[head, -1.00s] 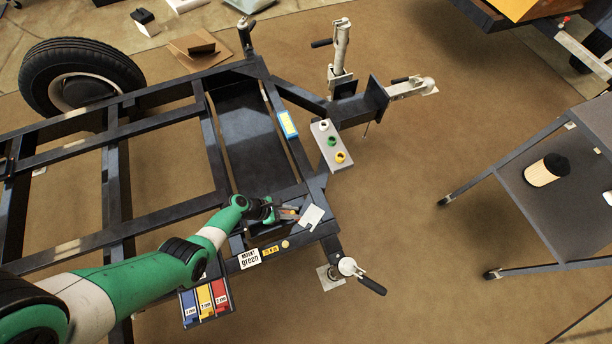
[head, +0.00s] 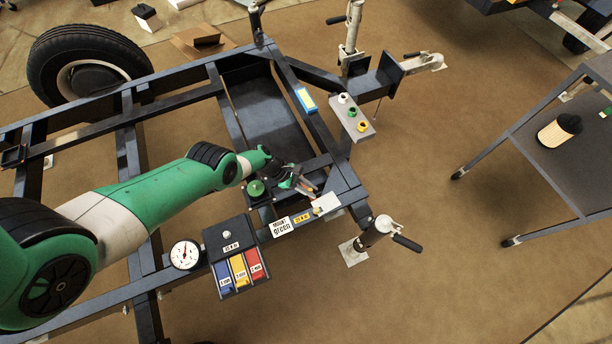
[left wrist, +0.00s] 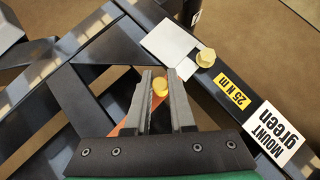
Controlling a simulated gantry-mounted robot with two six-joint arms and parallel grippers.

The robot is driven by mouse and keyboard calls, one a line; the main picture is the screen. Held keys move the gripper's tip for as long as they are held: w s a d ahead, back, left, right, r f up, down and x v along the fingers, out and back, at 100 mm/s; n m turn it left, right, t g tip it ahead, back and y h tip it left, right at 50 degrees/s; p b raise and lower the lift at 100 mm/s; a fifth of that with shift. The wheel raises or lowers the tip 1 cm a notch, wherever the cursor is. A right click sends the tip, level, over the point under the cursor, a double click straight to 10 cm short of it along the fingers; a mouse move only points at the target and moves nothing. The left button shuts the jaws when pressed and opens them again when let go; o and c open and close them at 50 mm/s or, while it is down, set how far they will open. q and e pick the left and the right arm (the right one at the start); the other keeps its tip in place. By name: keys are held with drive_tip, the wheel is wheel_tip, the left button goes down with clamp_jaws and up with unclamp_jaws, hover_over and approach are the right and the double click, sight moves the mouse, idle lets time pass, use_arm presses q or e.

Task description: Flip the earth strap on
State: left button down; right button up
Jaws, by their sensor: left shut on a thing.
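My left gripper (head: 303,187) is at the front corner of the dark trailer frame (head: 345,185). In the left wrist view its two fingers (left wrist: 160,82) are closed around a slim orange piece (left wrist: 130,116) with a round yellow end (left wrist: 159,86), which looks like the earth strap. The fingers hide much of it, so I cannot tell how its far end is fixed. A white plate (left wrist: 169,42) lies just beyond the fingertips, beside a brass bolt (left wrist: 206,57) on the frame rail. My right gripper is out of view.
Labels reading "MOUNT green" (head: 281,227) and "25 N m" sit on the rail. A green round part (head: 255,188) is left of the gripper. A gauge (head: 185,254) and a box of coloured shims (head: 239,269) stand nearer. A grey block with coloured rings (head: 352,124) is right.

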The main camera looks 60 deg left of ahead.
use_arm(q)
drive_tip(key=shift+w+r, duration=0.1)
drive_tip(key=c, duration=0.8)
unclamp_jaws()
drive_tip(key=shift+w+d, duration=0.1)
drive_tip(key=shift+w, duration=0.1)
drive_tip(key=shift+o, duration=0.2)
drive_tip(key=shift+s, duration=0.1)
wheel_tip(320, 180, up, 5)
drive_tip(key=p, duration=0.5)
drive_tip(key=shift+s+d+f, duration=0.1)
drive_tip(key=shift+s+f, duration=0.05)
drive_tip(key=shift+f, duration=0.05)
drive_tip(key=s+d+r+p, duration=0.8)
drive_tip(key=s+p, duration=0.2)
drive_tip(key=p, duration=0.7)
drive_tip(key=shift+s+d+r+p, duration=0.15)
drive_tip(key=shift+s+d+p, duration=0.1)
drive_tip(key=shift+d+p, duration=0.15)
drive_tip(key=shift+c, duration=0.4)
